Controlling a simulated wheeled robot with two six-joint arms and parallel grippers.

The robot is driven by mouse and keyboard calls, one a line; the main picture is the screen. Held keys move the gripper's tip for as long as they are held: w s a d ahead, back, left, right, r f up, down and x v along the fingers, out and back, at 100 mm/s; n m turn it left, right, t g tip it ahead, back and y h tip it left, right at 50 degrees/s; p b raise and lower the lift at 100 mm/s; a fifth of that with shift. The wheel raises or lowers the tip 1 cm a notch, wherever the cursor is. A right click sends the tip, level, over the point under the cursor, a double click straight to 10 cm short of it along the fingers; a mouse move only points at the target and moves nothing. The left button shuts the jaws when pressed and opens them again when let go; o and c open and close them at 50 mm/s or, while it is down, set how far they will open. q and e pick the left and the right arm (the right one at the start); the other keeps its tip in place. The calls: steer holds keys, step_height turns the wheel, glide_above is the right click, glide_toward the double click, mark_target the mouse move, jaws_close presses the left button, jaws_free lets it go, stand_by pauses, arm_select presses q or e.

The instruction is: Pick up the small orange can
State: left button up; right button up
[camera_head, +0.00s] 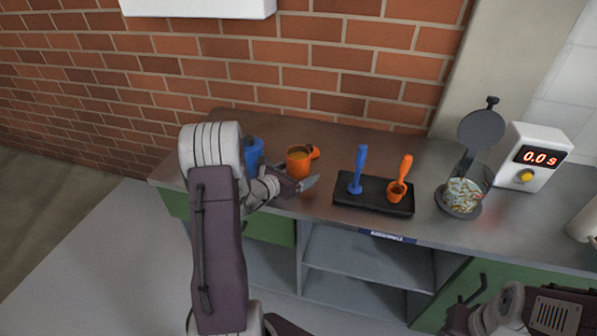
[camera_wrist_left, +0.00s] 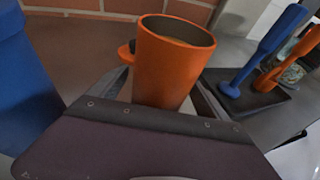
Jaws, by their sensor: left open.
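The small orange can (camera_head: 298,163) stands upright on the metal counter, with a lighter orange-brown content at its open top. An orange handle or knob shows at its side. In the left wrist view the can (camera_wrist_left: 172,65) stands between the fingers of my left gripper (camera_wrist_left: 165,92). The fingers are apart, one on each side, and its lower part is hidden by the gripper body. In the head view my left gripper (camera_head: 303,185) is at the near side of the can. My right arm shows at the lower right; its fingertips cannot be made out clearly.
A blue can (camera_head: 253,153) stands close left of the orange one, partly behind my left arm. To the right are a black tray (camera_head: 345,200) with blue and orange scoops, a glass container (camera_head: 466,192) with a raised lid, and a white timer (camera_head: 535,157).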

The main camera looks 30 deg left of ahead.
mark_target(305, 157)
arm_select(q)
steer(key=shift+s, duration=0.1)
steer(key=c, duration=0.3)
steer(key=shift+r, duration=0.1)
jaws_close()
step_height(305, 157, up, 4)
steer(key=shift+r+p, duration=0.2)
steer(key=shift+p, duration=0.4)
steer(key=s+d+r, duration=0.2)
steer(key=d+r, duration=0.4)
steer(key=d, duration=0.5)
steer(key=shift+d+r, duration=0.25)
steer(key=shift+r, duration=0.05)
